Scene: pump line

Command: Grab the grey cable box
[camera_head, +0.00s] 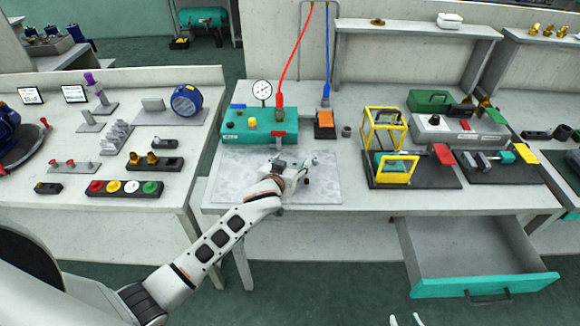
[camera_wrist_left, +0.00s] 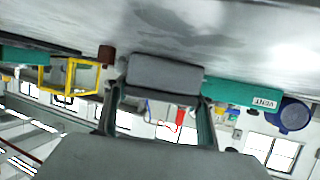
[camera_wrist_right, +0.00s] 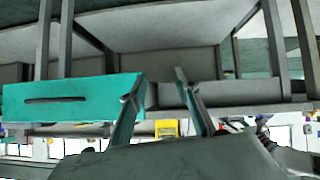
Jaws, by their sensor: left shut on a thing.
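The grey cable box (camera_wrist_left: 165,73) is a small grey block with rounded edges. In the left wrist view it lies crosswise between the two fingers of my left gripper (camera_wrist_left: 160,88), which is shut on it. In the head view my left gripper (camera_head: 292,168) is over the pale mat (camera_head: 231,185) in front of the teal pump unit; the arm and fingers largely hide the box there. My right gripper (camera_head: 405,319) is at the bottom edge of the head view, low in front of the bench. The right wrist view shows its fingers (camera_wrist_right: 158,84) apart and empty.
A yellow frame (camera_head: 372,131) stands to the right. An open drawer (camera_head: 485,287) sticks out below the bench. The left table (camera_head: 76,208) holds several fittings.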

